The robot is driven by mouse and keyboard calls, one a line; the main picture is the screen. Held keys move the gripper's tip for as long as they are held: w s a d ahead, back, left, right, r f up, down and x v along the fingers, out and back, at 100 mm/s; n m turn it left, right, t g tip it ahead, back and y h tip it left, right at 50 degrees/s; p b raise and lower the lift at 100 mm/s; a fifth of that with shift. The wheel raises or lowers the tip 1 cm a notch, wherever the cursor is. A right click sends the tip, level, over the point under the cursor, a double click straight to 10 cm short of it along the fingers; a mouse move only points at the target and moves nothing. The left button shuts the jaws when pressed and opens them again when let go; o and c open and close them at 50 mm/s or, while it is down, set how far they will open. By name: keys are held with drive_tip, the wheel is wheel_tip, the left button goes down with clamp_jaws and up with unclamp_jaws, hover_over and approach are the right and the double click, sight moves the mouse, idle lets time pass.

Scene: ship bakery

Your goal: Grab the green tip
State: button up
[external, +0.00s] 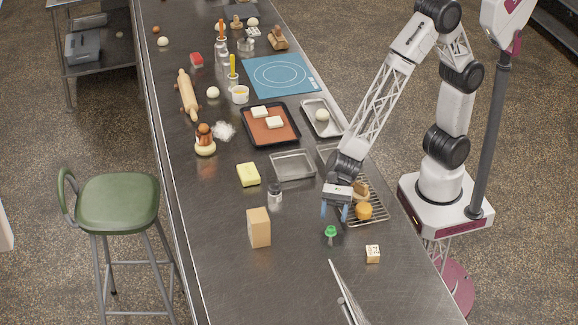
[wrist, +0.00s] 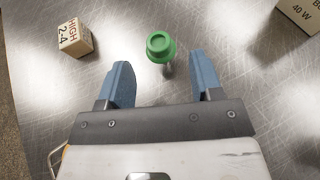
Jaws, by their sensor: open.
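The green tip (external: 331,231) is a small green cap-like piece on the metal counter, near its front part in the external view. In the wrist view the green tip (wrist: 160,47) shows as a round green top with a narrower metallic part below it. My gripper (external: 336,210) is just behind the green tip and above the counter. In the wrist view my gripper (wrist: 160,80) has its two blue fingers wide apart and nothing between them. The green tip lies ahead of the gap, between the lines of the two fingers.
A small lettered block (external: 373,254) stands right of the green tip. A cardboard box (external: 259,227) and a small jar (external: 275,196) stand to the left. A wire rack (external: 379,210) with an orange is beside my gripper. Metal tongs (external: 345,295) lie in front.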

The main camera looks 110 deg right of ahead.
sight(331, 227)
drive_tip(key=shift+a, duration=0.1)
idle(0.3)
drive_tip(key=shift+x, duration=2.6)
drive_tip(key=shift+c, duration=0.4)
drive_tip(key=c, duration=0.7)
